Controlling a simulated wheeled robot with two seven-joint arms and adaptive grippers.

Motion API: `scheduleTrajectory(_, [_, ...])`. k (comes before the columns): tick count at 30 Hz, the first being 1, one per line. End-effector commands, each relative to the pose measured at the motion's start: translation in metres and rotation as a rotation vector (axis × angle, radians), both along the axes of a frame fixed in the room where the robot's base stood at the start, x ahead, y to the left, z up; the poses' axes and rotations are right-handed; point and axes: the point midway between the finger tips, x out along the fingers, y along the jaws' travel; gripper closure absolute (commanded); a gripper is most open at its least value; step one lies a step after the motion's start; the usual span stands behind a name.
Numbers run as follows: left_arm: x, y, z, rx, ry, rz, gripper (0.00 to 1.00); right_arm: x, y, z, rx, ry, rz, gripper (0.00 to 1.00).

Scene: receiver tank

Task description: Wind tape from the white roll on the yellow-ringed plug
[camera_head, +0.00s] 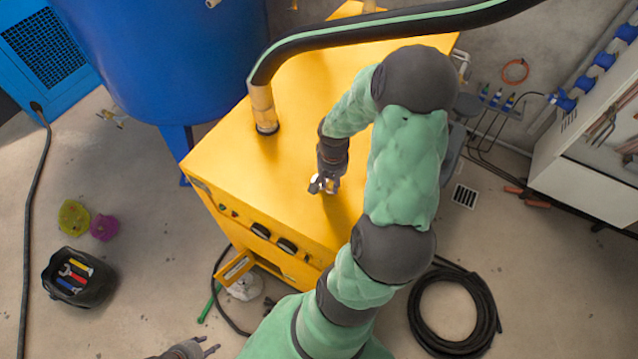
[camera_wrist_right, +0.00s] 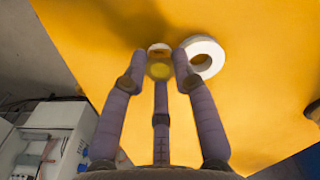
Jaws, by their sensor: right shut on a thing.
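The yellow-ringed plug (camera_wrist_right: 160,70) shows in the right wrist view, with a yellow face and a pale end. My right gripper (camera_wrist_right: 160,75) is shut on it with its fingers around it. The white roll (camera_wrist_right: 207,57) is a ring just right of the plug in that view; I cannot tell whether they touch. In the head view my right gripper (camera_head: 323,184) is over the yellow cabinet top, and its fingers largely hide the plug and roll. My left gripper (camera_head: 212,347) is at the bottom edge, partly cut off, fingers apart and empty.
The yellow cabinet (camera_head: 290,110) has a vertical pipe (camera_head: 264,108) with a thick black-green hose. A blue tank (camera_head: 170,60) stands behind left. A black bucket of tools (camera_head: 75,278) is on the floor at left; a coiled black hose (camera_head: 455,310) lies at lower right.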

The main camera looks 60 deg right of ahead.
Motion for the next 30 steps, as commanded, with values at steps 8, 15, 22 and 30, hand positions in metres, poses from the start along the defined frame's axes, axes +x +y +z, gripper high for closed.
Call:
scheduleTrajectory(8, [0.000,0.000,0.019,0.000,0.000,0.000,0.60,0.003,-0.021,0.024,0.000,-0.001,-0.001,1.00])
scheduleTrajectory(15, [0.000,0.000,0.037,0.000,0.000,0.000,0.60,0.003,-0.021,0.051,0.000,0.000,0.000,1.00])
scheduleTrajectory(22, [0.000,0.000,0.042,0.000,0.000,0.000,0.60,0.003,-0.021,0.060,0.000,0.000,0.000,1.00])
scheduleTrajectory(30, [0.000,0.000,0.042,0.000,0.000,0.000,0.60,0.003,-0.021,0.060,0.001,0.001,0.000,1.00])
